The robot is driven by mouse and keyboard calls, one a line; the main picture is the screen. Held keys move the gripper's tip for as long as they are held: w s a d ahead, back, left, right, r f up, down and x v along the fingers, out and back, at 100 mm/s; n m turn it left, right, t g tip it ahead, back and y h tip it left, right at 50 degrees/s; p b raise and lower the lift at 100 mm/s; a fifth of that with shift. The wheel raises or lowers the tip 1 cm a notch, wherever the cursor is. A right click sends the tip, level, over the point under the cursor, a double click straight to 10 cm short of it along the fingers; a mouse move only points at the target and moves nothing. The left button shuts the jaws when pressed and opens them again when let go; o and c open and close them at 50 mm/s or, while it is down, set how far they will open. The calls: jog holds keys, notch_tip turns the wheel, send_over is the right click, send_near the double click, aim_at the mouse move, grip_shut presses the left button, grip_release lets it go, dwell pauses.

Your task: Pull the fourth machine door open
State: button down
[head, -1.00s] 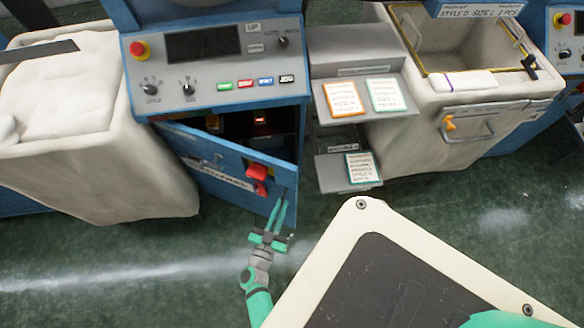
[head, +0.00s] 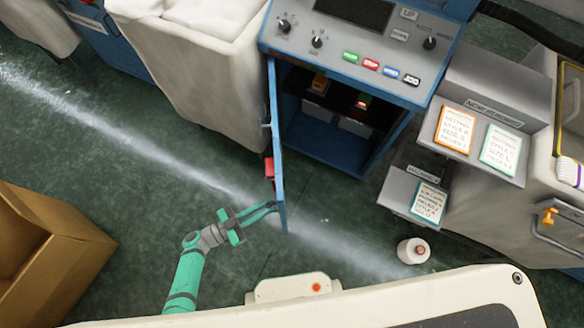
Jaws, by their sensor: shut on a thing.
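The blue machine door (head: 279,150) stands wide open in the head view, swung out toward me and seen nearly edge-on. A red latch or handle (head: 269,168) sticks out from its left face. My gripper (head: 272,209) is at the door's free edge, low in the picture, shut on that edge. The fingertips are partly hidden by the door. The machine (head: 337,147) shows its open compartment, with a few boxes and a small red light inside. Its control panel (head: 365,55) is above the opening.
A white cloth bin (head: 205,75) stands left of the door. A cardboard box (head: 50,260) is at lower left. Green floor is clear around my arm.

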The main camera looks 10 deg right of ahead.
jog(key=w+a, duration=0.3)
jog(key=a, duration=0.3)
jog(key=shift+a+r, duration=0.15)
jog(key=shift+r, duration=0.1)
jog(key=c, duration=1.8)
grip_release()
jog(key=shift+c, duration=0.2)
jog(key=shift+s, duration=0.1)
jog(key=shift+s+a+f, duration=0.1)
jog(key=shift+s+a, duration=0.05)
jog(key=shift+a, duration=0.05)
jog(key=v, duration=1)
jog(key=shift+s+a, duration=0.2)
jog(key=shift+a, duration=0.05)
jog(key=shift+t, duration=0.3)
